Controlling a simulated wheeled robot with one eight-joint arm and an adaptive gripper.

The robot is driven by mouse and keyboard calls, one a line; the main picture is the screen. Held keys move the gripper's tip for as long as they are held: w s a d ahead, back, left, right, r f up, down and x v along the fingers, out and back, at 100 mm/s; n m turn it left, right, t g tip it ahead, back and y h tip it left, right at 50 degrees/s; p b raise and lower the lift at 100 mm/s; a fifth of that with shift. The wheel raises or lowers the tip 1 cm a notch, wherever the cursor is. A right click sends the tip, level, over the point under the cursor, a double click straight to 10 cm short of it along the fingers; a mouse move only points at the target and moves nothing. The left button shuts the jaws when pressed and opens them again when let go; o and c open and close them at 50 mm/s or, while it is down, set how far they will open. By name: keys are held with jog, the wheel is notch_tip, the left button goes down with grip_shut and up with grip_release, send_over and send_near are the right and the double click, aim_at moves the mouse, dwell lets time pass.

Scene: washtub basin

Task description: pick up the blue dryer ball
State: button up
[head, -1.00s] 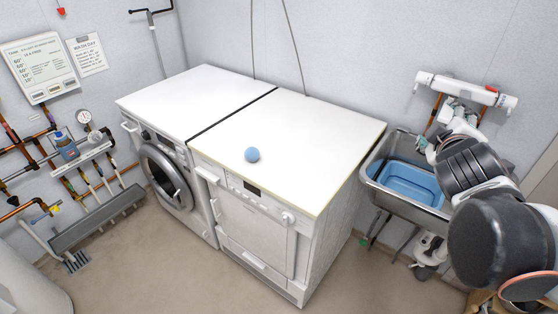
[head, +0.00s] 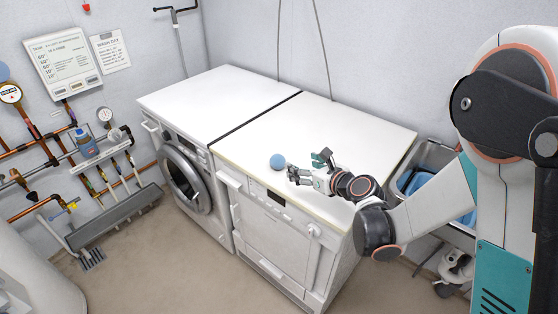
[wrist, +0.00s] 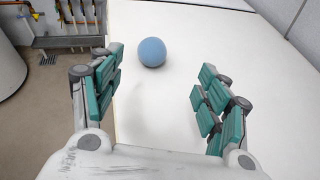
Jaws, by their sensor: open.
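The blue dryer ball (head: 277,161) rests on the white top of the right-hand machine, near its front edge. In the wrist view the ball (wrist: 152,52) lies beyond the fingertips, roughly centred between the two fingers and a little nearer the left one. My gripper (head: 306,168) is just to the right of the ball in the head view, low over the machine top. In the wrist view my gripper (wrist: 158,95) has its teal-padded fingers spread wide with nothing between them. The ball is fully visible in both views.
The right-hand machine's white top (head: 345,140) is otherwise clear, beside the washing machine (head: 187,175). A metal sink with a blue basin (head: 415,183) stands to the right, partly behind my arm. Pipes and gauges line the left wall. The front edge drops to the floor (head: 165,255).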

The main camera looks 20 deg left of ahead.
aim_at(282, 163)
jog(key=shift+w+a+f+n, duration=0.15)
jog(key=shift+a+f, duration=0.15)
jog(key=shift+f, duration=0.2)
jog(key=shift+s+a+f+n, duration=0.15)
jog(key=shift+a+f, duration=0.1)
jog(key=shift+f, duration=0.25)
jog(key=b+x, duration=0.1)
jog(key=x, duration=0.5)
jog(key=shift+w+b, duration=0.1)
jog(key=shift+b, duration=0.3)
jog(key=shift+f+b+x, duration=0.2)
jog(key=shift+b+x, duration=1.05)
jog(key=shift+x, duration=2.1)
jog(key=shift+s, duration=0.25)
jog(key=c, duration=1.1)
